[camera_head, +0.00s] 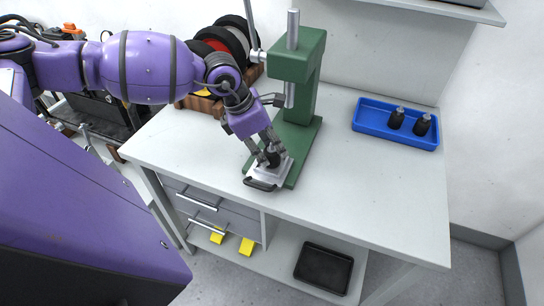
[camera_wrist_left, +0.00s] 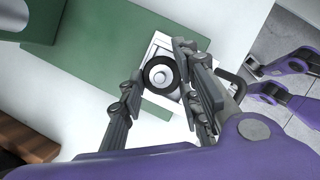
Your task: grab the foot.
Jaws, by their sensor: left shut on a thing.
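The foot, a dark rubber piece (camera_head: 272,159), sits at a light metal fixture on the green base of a press. In the left wrist view it is a black ring with a silver centre (camera_wrist_left: 159,75). My left gripper (camera_head: 268,156) reaches down to it, with one finger on each side. The fingers also show in the left wrist view (camera_wrist_left: 163,84), shut on the foot. The metal fixture (camera_head: 285,171) has a black handle at its front. Whether the foot touches the fixture is unclear. My right gripper is not seen.
The green press (camera_head: 300,60) stands just behind the gripper. A blue tray (camera_head: 369,116) with two similar black feet (camera_head: 397,118) lies at the back right. A wooden rack (camera_head: 203,105) with discs is at the back left. The table's right front (camera_head: 375,200) is clear.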

